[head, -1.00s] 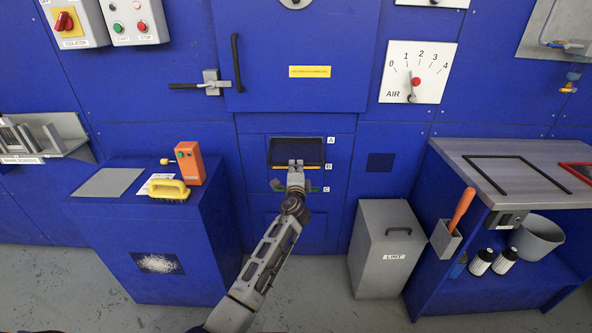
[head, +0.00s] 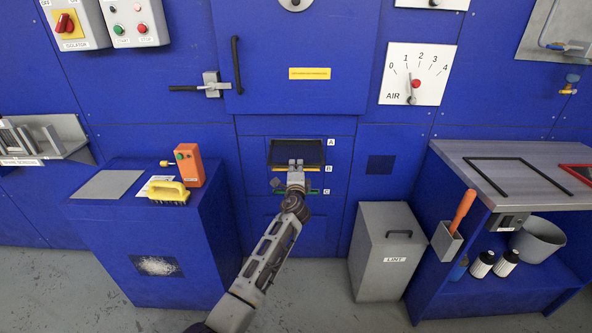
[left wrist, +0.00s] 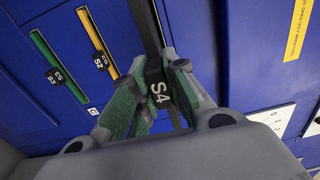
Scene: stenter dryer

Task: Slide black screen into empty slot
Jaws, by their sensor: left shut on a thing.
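A black screen (head: 280,152) shows as a dark panel at the top slot, by the label A (head: 331,141), in the machine's front. My left gripper (head: 296,164) is shut on its black tab marked S4 (left wrist: 159,93). The screen's black edge (left wrist: 146,27) runs between the fingers in the left wrist view. How deep the screen sits in the slot I cannot tell. Below it are a yellow strip (left wrist: 98,42) with an S2 tab, by label B (head: 328,168), and a green strip (left wrist: 57,65) with an S3 tab, by label C. My right gripper is not in view.
The blue door (head: 300,45) with its handle is above the slots. A grey lint bin (head: 383,265) stands at the lower right. A bench (head: 485,158) on the right carries a black frame (head: 480,177) and a red frame. A blue cabinet (head: 150,235) stands at the left.

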